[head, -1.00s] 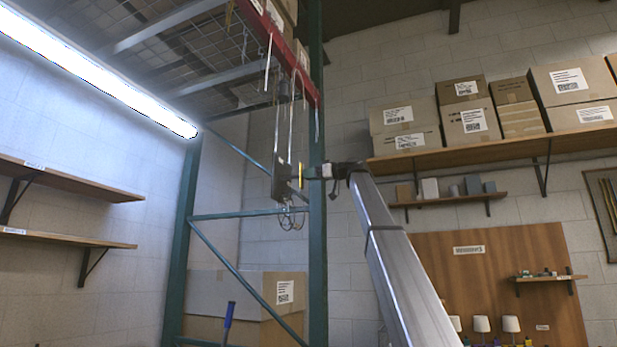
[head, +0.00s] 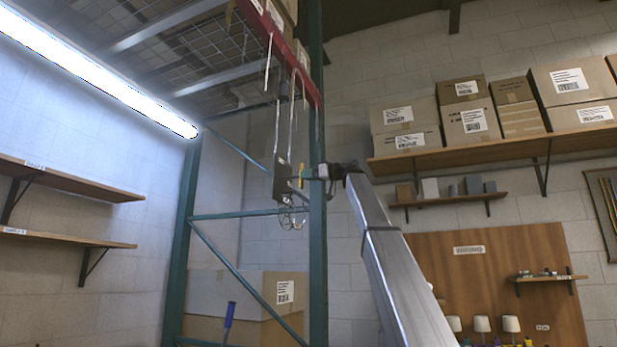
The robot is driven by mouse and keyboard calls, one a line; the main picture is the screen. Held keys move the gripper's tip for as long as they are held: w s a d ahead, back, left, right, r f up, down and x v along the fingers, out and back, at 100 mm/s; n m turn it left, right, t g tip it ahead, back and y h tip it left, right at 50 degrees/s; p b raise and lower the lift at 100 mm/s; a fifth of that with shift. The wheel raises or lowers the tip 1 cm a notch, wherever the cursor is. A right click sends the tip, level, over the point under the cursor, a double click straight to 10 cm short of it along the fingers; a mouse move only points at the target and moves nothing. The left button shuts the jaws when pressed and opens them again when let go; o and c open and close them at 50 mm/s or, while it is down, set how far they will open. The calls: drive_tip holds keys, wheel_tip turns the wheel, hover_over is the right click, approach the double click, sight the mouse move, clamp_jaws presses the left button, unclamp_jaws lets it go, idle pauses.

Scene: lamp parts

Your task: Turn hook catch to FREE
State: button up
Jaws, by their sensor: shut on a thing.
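A dark hanging box (head: 282,183) hangs on long thin rods below the red rack beam, near the green upright. A small yellow piece (head: 301,175), which looks like the hook catch, is at the box's right side. My gripper (head: 304,174) reaches in from the right at the end of my arm and is shut on this yellow piece. The fingertips are too small to make out clearly. No FREE marking can be read, so I cannot tell the catch's setting.
The green upright (head: 317,240) stands just behind my gripper. The red beam (head: 290,62) and its hanging rods are above. Thin wire loops (head: 292,217) hang under the box. A shelf of cartons (head: 470,150) is on the right wall.

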drive_tip(key=shift+m, duration=0.3)
drive_tip(key=m, duration=0.3)
drive_tip(key=shift+m, duration=0.4)
drive_tip(key=m, duration=1.3)
drive_tip(key=shift+m, duration=0.3)
drive_tip(key=o, duration=0.9)
